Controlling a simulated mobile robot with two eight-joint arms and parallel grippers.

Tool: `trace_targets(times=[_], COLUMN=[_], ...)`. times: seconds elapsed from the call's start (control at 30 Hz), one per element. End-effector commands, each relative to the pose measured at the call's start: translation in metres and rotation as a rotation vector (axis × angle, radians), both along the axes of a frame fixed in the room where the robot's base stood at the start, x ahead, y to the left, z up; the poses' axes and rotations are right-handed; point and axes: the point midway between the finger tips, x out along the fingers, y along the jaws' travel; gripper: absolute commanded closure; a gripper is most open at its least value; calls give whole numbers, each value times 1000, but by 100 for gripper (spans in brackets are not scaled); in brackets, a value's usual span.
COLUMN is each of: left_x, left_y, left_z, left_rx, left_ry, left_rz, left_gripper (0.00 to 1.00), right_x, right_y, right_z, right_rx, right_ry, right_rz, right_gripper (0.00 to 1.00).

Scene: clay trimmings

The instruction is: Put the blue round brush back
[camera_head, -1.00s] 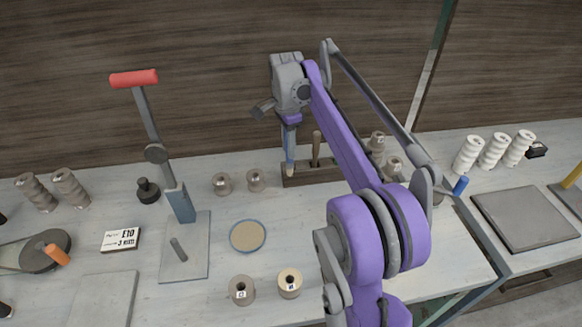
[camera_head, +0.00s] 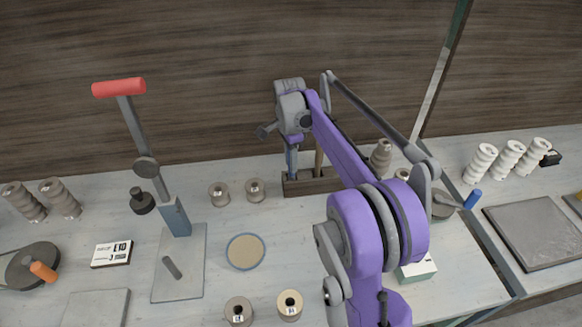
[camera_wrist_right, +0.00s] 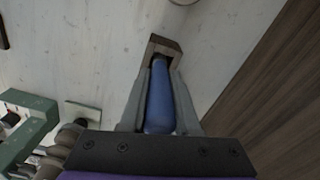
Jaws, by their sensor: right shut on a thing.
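The wooden rack (camera_head: 310,187) stands at the back of the table, against the wall side. My right gripper (camera_head: 291,168) points down over the rack's left end, its fingers closed on the blue round brush (camera_wrist_right: 160,98). In the right wrist view, the brush's blue handle lies between the fingers (camera_wrist_right: 160,110) and its far end meets the rack's brown wood (camera_wrist_right: 164,46). The brush looks upright at the rack, but how deep it sits is hidden. A tan-handled tool (camera_head: 318,158) stands in the rack just to the right. My left gripper is not in view.
Two spools (camera_head: 219,193) stand left of the rack, and a taller spool stack (camera_head: 381,157) stands to its right. A round tan disc (camera_head: 245,251) lies in front. A red-handled lever tool (camera_head: 147,165) rises at left. My right arm covers the table right of centre.

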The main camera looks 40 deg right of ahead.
Motion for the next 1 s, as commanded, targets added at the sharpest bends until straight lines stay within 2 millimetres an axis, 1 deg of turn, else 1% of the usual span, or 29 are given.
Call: trace_targets(times=[0.03, 0.1, 0.17, 0.43, 0.53, 0.57, 0.7, 0.73, 1.0], left_x=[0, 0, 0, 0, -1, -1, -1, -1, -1], left_y=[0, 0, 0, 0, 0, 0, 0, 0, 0], left_z=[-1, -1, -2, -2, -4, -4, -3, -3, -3], left_rx=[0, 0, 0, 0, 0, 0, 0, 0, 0], left_ry=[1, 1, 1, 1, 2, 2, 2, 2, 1], left_rz=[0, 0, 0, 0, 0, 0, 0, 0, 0], left_gripper=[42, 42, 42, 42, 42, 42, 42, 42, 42], right_x=[0, 0, 0, 0, 0, 0, 0, 0, 0], right_y=[0, 0, 0, 0, 0, 0, 0, 0, 0], right_z=[-9, -17, -21, -22, -25, -25, -24, -24, -24], right_rx=[0, 0, 0, 0, 0, 0, 0, 0, 0], right_ry=[0, 0, 0, 0, 0, 0, 0, 0, 0], right_rz=[0, 0, 0, 0, 0, 0, 0, 0, 0], right_gripper=[100, 100, 100, 100, 100, 68, 43, 40, 40])
